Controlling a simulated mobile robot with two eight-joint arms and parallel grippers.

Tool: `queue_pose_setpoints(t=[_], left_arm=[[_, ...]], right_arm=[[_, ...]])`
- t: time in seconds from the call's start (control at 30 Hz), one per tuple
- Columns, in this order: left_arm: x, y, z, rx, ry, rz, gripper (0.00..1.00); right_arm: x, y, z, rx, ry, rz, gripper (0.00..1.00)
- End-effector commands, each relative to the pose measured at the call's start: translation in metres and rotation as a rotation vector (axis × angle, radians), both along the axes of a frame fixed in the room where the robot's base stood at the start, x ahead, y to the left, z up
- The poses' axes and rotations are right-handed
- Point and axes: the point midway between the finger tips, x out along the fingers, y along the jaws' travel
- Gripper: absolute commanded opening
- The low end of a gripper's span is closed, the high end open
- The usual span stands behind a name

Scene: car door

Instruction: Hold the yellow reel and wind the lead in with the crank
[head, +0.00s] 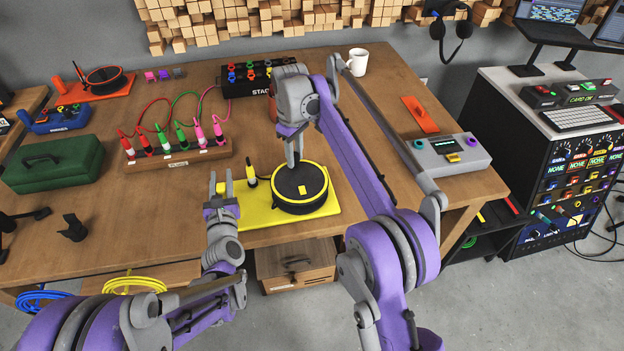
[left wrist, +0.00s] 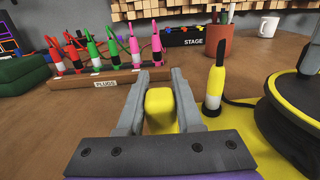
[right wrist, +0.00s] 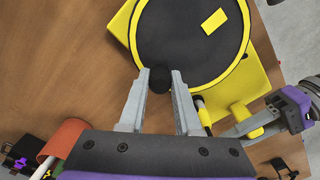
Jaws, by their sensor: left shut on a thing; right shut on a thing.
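The yellow reel (head: 300,188), with a black drum and yellow rim, lies flat on a yellow base plate (head: 262,222) at the table's front. My left gripper (head: 221,184) is shut on the yellow grip post (left wrist: 158,110) at the plate's left end. My right gripper (head: 293,160) reaches down over the drum's far edge and is shut on the small black crank knob (right wrist: 158,80). The crank arm is hard to make out.
A wooden plug rack (head: 178,155) with several coloured plugs stands left of the reel. The black stage box (head: 245,82) and a brown cup (left wrist: 218,40) are behind. A grey device (head: 448,155) is at right. Bare tabletop lies left of the reel.

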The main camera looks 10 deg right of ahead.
Motion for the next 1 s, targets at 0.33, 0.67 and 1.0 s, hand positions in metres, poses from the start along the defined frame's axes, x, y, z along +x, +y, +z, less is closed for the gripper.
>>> queue_pose_setpoints(t=[0.33,0.67,1.0], left_arm=[[0.000,0.001,0.000,0.001,0.000,0.001,0.00],[0.000,0.001,0.000,0.001,-0.001,0.002,0.00],[0.000,0.001,0.000,0.001,-0.001,0.002,0.00]], right_arm=[[-0.002,-0.012,0.000,-0.002,-0.001,-0.002,0.00],[-0.006,-0.027,0.000,-0.002,-0.001,-0.001,0.00],[-0.008,-0.030,0.000,-0.003,-0.001,-0.002,0.00]])
